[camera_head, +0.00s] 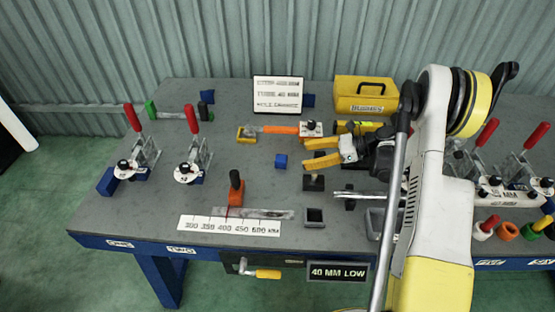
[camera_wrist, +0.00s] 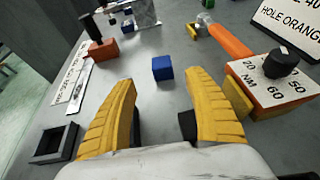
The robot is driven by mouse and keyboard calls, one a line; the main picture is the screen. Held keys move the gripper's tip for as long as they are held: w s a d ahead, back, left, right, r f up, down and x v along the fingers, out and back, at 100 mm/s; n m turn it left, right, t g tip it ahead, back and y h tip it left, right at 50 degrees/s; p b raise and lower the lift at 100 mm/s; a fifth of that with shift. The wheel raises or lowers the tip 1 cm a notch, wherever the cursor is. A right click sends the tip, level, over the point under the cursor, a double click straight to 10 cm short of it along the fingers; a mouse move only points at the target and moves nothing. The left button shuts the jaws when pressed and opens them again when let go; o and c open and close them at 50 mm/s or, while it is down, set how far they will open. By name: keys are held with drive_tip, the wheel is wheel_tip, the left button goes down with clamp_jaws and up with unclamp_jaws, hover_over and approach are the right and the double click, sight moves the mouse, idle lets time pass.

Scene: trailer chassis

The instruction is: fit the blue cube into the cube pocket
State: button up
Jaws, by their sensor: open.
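The small blue cube (camera_head: 281,161) lies on the grey table, left of my gripper (camera_head: 308,152) in the head view. In the wrist view the blue cube (camera_wrist: 162,68) is ahead of my gripper (camera_wrist: 165,85), roughly centred between the two yellow fingers but beyond their tips. My gripper is open and empty. A dark square open-topped pocket (camera_head: 314,216), likely the cube pocket, stands near the table's front edge. It also shows in the wrist view (camera_wrist: 53,145), left of the left finger, and looks empty.
An orange-handled tool with a white dial plate (camera_head: 311,129) lies behind my gripper. An orange-red block with a dark handle (camera_head: 236,192) and a ruler strip (camera_head: 229,225) are at the left front. Toggle clamps (camera_head: 189,172) stand farther left. A yellow toolbox (camera_head: 366,95) is at the back.

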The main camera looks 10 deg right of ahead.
sight(283, 158)
drive_tip(key=b+x, duration=0.3)
drive_tip(key=x, duration=0.6)
drive_tip(key=shift+w+d+r, duration=0.1)
drive_tip(key=shift+w+r, duration=0.05)
drive_tip(key=shift+r, duration=0.1)
drive_tip(key=c, duration=1.3)
